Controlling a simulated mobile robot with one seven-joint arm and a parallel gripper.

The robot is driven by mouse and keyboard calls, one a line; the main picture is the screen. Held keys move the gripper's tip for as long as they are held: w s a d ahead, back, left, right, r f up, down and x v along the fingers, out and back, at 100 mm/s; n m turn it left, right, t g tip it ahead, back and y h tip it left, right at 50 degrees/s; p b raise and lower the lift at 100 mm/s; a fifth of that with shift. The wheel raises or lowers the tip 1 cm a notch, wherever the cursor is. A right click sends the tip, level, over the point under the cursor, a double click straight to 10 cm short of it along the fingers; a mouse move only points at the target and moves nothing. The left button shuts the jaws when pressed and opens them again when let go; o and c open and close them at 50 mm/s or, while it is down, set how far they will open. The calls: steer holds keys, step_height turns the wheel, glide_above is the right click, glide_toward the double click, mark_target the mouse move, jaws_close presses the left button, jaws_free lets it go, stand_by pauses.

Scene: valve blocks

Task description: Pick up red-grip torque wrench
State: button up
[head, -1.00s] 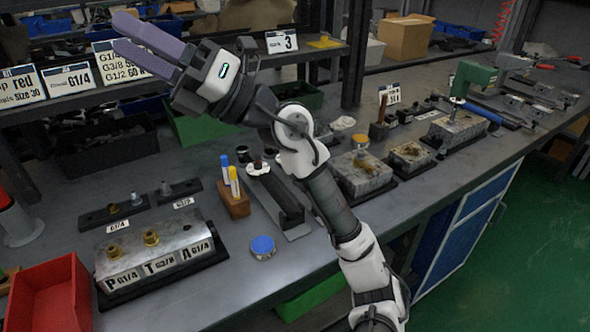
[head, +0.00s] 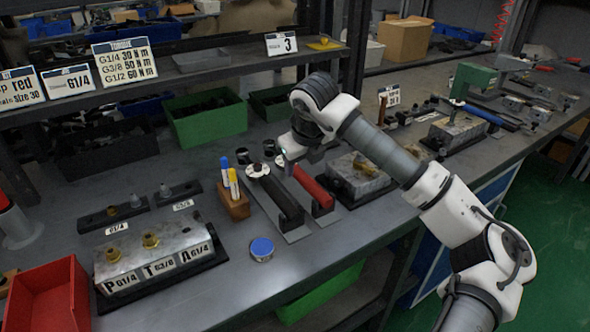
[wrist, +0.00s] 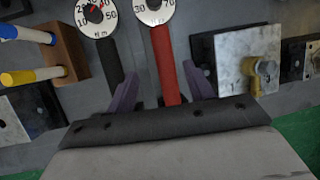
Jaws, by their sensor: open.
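The red-grip torque wrench (head: 316,188) lies on a grey plate on the bench, to the right of a black-grip torque wrench (head: 278,195). In the wrist view the red grip (wrist: 166,60) runs up to a round white dial at the top edge. My gripper (wrist: 160,74) is open, its two purple fingers on either side of the red grip in the picture. The grip appears nearer the right finger. I cannot tell whether the fingers are level with it or above it.
The black-grip wrench (wrist: 113,62) lies close on the left. A wooden block (head: 234,204) with blue and yellow markers stands further left. A metal valve block (head: 357,178) sits close on the right. A blue-lidded tin (head: 262,249) lies in front. A shelf (head: 200,67) stands behind.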

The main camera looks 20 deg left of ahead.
mark_target(300, 171)
steer(key=x, duration=0.3)
steer(key=shift+a, duration=0.1)
steer(key=shift+w+r+p+x, duration=0.15)
steer(key=shift+p+x, duration=0.15)
steer(key=shift+x, duration=0.6)
steer(key=shift+w+p+x, duration=0.2)
steer(key=shift+p+x, duration=0.1)
steer(key=shift+x, duration=0.6)
steer(key=shift+w+r+p+x, duration=0.15)
steer(key=shift+p+x, duration=0.15)
steer(key=shift+x, duration=0.6)
steer(key=shift+a, duration=0.15)
jaws_close()
